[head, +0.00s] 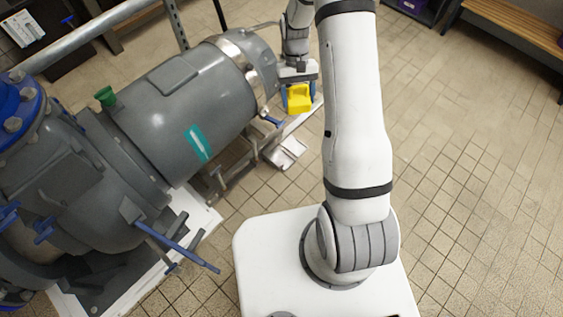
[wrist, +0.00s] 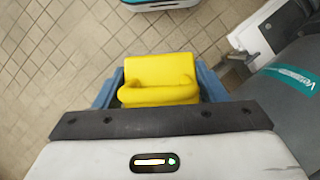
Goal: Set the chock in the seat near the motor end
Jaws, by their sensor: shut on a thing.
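My gripper (head: 299,103) is shut on the yellow chock (head: 299,96), a block with a raised handle-like bar. The blue fingers press on its two sides, and it hangs in the air beside the right end of the grey motor (head: 195,100). In the wrist view the chock (wrist: 160,75) sits between the fingers of the gripper (wrist: 160,85). A pale angled plate (head: 285,152) lies low beside the motor's frame, below the chock in the head view. I cannot tell for certain whether this is the seat.
The motor with its teal label (wrist: 292,77) is close on the right in the wrist view. A blue lever (head: 175,247) juts out from the pump side. A wooden bench (head: 520,22) stands at the back right. The tiled floor (head: 470,180) on the right is clear.

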